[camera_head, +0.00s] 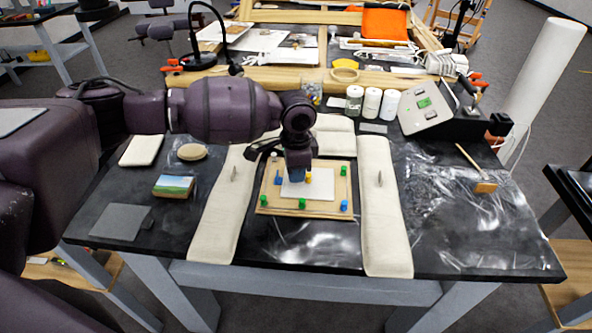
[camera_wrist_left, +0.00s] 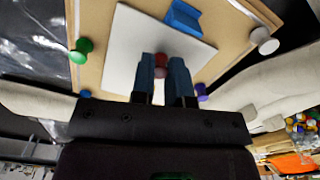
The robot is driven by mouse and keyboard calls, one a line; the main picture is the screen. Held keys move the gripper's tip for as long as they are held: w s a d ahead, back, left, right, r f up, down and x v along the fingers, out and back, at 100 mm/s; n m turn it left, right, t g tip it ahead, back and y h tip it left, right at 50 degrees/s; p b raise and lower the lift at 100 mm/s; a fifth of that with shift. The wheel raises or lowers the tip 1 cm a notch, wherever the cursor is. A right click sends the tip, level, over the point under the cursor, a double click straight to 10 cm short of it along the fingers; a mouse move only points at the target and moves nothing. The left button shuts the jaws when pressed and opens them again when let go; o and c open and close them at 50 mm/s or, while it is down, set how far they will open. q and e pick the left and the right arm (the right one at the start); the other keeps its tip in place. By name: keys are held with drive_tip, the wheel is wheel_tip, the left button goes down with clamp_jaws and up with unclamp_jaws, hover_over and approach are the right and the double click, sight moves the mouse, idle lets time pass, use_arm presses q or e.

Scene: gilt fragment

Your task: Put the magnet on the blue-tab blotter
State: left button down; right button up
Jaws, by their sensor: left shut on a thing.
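The magnet, a small dark red piece (camera_wrist_left: 161,70), is between the blue-grey fingertips of my left gripper (camera_wrist_left: 164,75) in the wrist view. In the head view my left gripper (camera_head: 297,176) points down over the white blotter (camera_head: 319,189). The blue tab (camera_head: 278,177) is at the blotter's left side; it also shows at the top of the wrist view (camera_wrist_left: 183,17). The gripper is shut on the magnet. I cannot tell whether the magnet touches the blotter. A small yellow patch shows beside the fingers. My right gripper is not in view.
The blotter lies on a tan board (camera_head: 331,211) with several green, blue and white pins near its edges. Long cream cushions (camera_head: 220,215) (camera_head: 386,225) flank the board. A painted block (camera_head: 174,186) lies left; white-lidded jars (camera_head: 372,103) stand behind.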

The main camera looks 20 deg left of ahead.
use_arm(q)
drive_tip(key=shift+f, duration=0.1)
drive_tip(key=c, duration=1.1)
unclamp_jaws()
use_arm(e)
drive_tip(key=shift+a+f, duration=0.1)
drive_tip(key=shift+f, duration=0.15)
use_arm(q)
wheel_tip(320, 180, up, 12)
drive_tip(key=shift+r+p, duration=0.15)
drive_tip(key=shift+p, duration=0.8)
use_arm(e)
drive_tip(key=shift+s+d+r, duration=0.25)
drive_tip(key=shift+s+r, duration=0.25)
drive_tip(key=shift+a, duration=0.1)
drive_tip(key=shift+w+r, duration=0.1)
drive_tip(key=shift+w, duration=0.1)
